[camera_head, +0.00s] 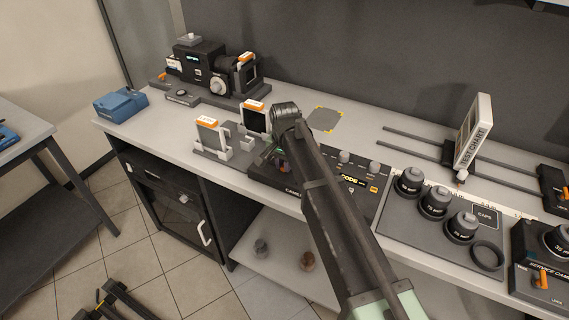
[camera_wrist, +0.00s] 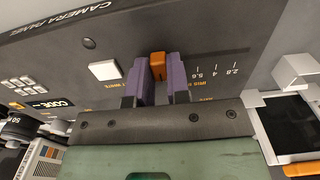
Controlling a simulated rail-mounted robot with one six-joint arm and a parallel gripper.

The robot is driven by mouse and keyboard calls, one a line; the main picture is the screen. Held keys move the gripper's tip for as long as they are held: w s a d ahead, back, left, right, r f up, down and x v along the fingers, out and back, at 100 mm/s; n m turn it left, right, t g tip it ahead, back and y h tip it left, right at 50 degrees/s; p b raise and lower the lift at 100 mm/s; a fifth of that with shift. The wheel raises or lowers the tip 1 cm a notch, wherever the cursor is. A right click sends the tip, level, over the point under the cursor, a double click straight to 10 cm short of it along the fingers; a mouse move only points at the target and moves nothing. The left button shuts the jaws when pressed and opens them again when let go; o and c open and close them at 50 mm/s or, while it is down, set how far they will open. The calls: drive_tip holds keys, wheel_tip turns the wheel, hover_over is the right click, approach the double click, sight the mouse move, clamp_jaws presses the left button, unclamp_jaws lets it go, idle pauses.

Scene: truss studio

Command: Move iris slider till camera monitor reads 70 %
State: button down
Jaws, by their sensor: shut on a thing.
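The iris slider's orange knob (camera_wrist: 157,66) shows in the wrist view on the dark camera panel (camera_wrist: 170,30). My gripper (camera_wrist: 158,75) is shut on the knob, with one purple finger on each side of it. Scale marks reading 2.8, 4 and 5.6 (camera_wrist: 214,72) are printed to the right of the fingers; the rest of the scale is hidden behind my gripper. In the head view my arm covers much of the camera panel (camera_head: 262,180) and the slider. The camera (camera_head: 205,73) stands at the back left of the bench. I cannot make out a percentage reading in either view.
A white square button (camera_wrist: 104,70) lies just left of the fingers. Framed holders (camera_head: 211,137) stand left of my arm. Several lenses (camera_head: 436,201) sit in a tray at right, and a test chart (camera_head: 474,134) stands behind them.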

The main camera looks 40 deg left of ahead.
sight(273, 165)
drive_tip(key=shift+a, duration=0.1)
drive_tip(key=a, duration=0.4)
drive_tip(key=shift+s, duration=0.3)
drive_tip(key=c, duration=1.1)
unclamp_jaws()
drive_tip(key=shift+d, duration=0.1)
wheel_tip(273, 165, up, 11)
drive_tip(key=p, duration=1.1)
drive_tip(key=shift+f, duration=0.15)
